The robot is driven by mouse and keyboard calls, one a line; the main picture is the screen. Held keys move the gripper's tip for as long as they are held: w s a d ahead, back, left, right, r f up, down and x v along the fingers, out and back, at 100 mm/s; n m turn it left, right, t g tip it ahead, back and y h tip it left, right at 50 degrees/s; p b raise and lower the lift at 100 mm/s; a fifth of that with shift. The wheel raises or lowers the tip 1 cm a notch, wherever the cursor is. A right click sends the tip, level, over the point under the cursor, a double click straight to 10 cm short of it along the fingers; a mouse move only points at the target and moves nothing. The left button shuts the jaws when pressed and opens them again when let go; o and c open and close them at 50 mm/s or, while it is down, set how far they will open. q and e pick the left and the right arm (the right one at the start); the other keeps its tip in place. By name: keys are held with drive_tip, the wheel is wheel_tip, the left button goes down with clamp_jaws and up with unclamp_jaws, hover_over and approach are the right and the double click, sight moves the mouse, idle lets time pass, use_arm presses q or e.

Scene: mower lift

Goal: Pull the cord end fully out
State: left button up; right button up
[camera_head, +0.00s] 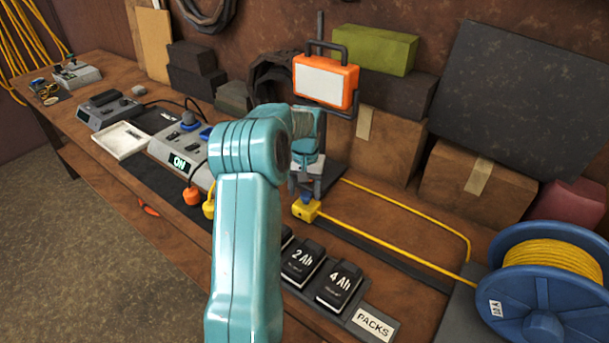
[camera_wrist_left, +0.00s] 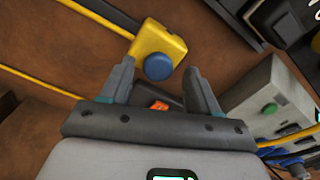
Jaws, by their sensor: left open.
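The cord end is a yellow block (camera_head: 304,211) with a blue round knob on it, lying on the bench in the head view. In the left wrist view the cord end (camera_wrist_left: 172,40) is just beyond my fingertips, with its blue knob (camera_wrist_left: 158,67) facing the gap. A yellow cord (camera_head: 395,248) runs from it to the right, towards a blue reel (camera_head: 543,285). My left gripper (camera_head: 308,186) is above the cord end; its fingers (camera_wrist_left: 158,82) are apart with nothing gripped between them. My right gripper is not in view.
Battery packs (camera_head: 338,284) sit in a dark tray in front of the cord. A grey unit (camera_head: 178,147) marked ON stands to the left, with orange (camera_head: 192,196) and yellow plugs beside it.

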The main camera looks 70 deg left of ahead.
sight(303, 193)
use_arm(q)
wheel_tip(303, 193, up, 16)
drive_tip(key=shift+s+p, duration=0.15)
drive_tip(key=shift+p, duration=0.2)
idle(0.5)
